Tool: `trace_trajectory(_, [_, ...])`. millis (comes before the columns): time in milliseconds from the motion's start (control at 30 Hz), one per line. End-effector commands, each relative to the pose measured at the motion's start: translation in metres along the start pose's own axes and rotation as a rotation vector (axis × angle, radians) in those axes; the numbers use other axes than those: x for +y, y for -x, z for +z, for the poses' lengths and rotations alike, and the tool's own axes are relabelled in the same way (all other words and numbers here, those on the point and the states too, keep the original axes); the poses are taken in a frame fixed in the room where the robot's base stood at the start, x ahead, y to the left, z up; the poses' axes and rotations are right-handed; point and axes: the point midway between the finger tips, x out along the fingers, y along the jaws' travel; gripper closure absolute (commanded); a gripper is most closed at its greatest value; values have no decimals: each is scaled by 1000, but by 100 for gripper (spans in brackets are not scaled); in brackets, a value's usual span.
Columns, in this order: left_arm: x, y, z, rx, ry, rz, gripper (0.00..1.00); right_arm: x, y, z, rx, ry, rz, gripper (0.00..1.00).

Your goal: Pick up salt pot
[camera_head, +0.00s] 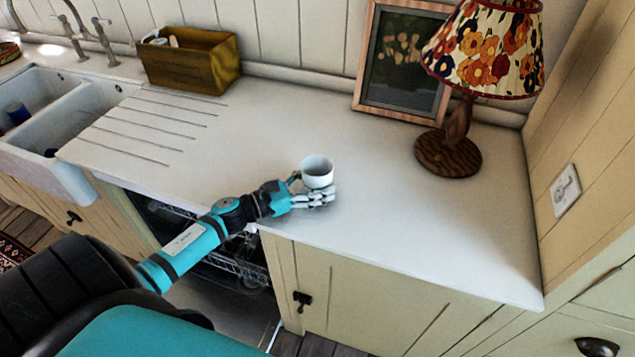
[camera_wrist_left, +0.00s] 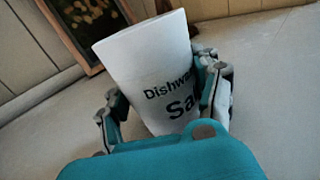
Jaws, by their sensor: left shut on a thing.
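The salt pot (camera_head: 318,172) is a small white cup-shaped pot over the white counter, near its front edge. In the left wrist view the white pot (camera_wrist_left: 150,65) carries dark lettering that reads in part "Dishw" and "Sa", and it leans a little in the picture. My left gripper (camera_head: 316,194) is shut on the pot, with fingers on both sides of it. The left gripper (camera_wrist_left: 165,108) hides part of the pot's lower body. I cannot tell whether the pot's base touches the counter. My right gripper is not in view.
A flowered lamp (camera_head: 458,130) and a framed picture (camera_head: 402,62) stand behind to the right. A wooden box (camera_head: 190,62) stands at the back left beside the sink (camera_head: 60,110). An open dishwasher (camera_head: 235,262) lies below the counter. The counter right of the pot is clear.

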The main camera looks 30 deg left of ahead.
Motion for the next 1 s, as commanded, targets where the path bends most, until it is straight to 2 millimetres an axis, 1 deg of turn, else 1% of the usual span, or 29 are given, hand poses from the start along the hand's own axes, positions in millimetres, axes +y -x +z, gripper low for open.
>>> trace_trajectory(33, [0,0,0,0,0,0,60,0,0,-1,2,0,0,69])
trace_trajectory(100, [0,0,0,0,0,0,69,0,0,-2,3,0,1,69])
trace_trajectory(133, [0,0,0,0,0,0,71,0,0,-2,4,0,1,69])
trace_trajectory(467, [0,0,4,-1,-1,-1,71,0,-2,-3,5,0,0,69])
trace_trajectory(667, [1,0,22,0,-5,-2,71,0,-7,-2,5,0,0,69])
trace_trajectory(767, [2,1,37,-1,-7,-3,71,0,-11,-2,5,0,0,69])
trace_trajectory(800, [5,11,31,4,0,2,71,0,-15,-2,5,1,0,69])
trace_trajectory(867, [8,23,31,4,0,1,71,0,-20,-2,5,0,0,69])
trace_trajectory(1000, [18,56,34,5,0,1,71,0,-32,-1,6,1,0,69])
